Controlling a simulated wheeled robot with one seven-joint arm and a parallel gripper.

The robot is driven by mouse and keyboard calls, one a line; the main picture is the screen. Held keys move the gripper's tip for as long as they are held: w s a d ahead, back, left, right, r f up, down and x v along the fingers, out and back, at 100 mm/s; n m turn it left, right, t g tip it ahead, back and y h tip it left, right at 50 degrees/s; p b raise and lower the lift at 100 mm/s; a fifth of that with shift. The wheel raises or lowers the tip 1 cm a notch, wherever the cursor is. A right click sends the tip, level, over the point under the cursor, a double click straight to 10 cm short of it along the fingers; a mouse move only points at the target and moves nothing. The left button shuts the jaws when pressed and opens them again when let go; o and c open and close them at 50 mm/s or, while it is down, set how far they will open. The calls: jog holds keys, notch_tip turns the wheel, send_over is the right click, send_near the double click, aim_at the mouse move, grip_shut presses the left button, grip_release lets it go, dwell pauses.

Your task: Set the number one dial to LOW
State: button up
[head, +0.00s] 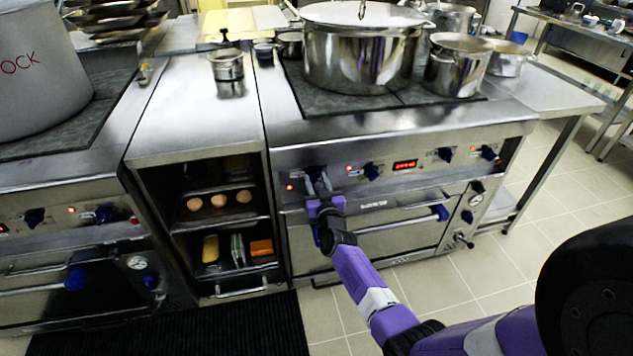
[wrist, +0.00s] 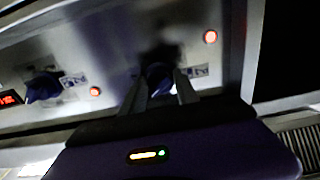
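The dark blue dial (wrist: 158,77) at the left end of the middle range's front panel is at my gripper; I cannot read its number or setting. My gripper (wrist: 160,84) points at the panel, with one finger on each side of this dial. The fingers stand apart, and I cannot tell whether they touch it. In the head view my gripper (head: 318,187) covers most of the dial. A second blue dial (wrist: 43,88) shows beside it in the wrist view, and also in the head view (head: 371,171).
A red light (wrist: 210,37) glows near the gripped-at dial. A red display (head: 405,165) and further dials (head: 445,154) lie to the right. The oven handle (head: 400,220) juts out below. A large stockpot (head: 355,55) stands on top.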

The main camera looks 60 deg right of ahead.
grip_shut()
jog(key=shift+m, duration=0.3)
jog(key=m+b, duration=0.3)
jog(key=m, duration=0.7)
dwell(0.4)
jog(key=o, duration=0.7)
grip_release()
jog(key=shift+a, duration=0.1)
